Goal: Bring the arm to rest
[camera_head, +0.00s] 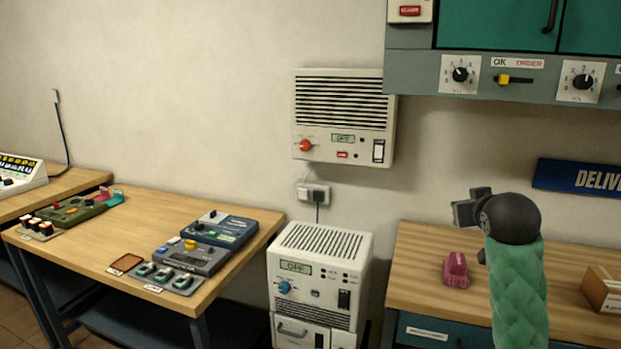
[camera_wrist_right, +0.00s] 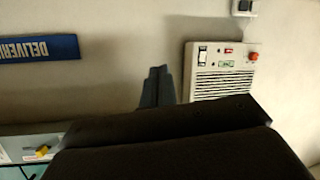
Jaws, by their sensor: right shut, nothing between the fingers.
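My right arm (camera_head: 518,285), in a green quilted sleeve with a dark rounded wrist, rises from the bottom right of the head view. My right gripper (camera_head: 466,209) is raised above the right wooden table, left of the wrist, and points toward the wall side. In the wrist view its two dark fingers (camera_wrist_right: 155,88) lie together, shut, with nothing between them. It touches nothing that I can see. My left arm and gripper are not in view.
The right table (camera_head: 415,265) carries a pink object (camera_head: 456,270) and a brown box (camera_head: 603,288). A wall unit (camera_head: 343,115) hangs above a white floor unit (camera_head: 318,270). A grey-green cabinet (camera_head: 412,60) overhangs the right table. The left table (camera_head: 100,255) holds several devices.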

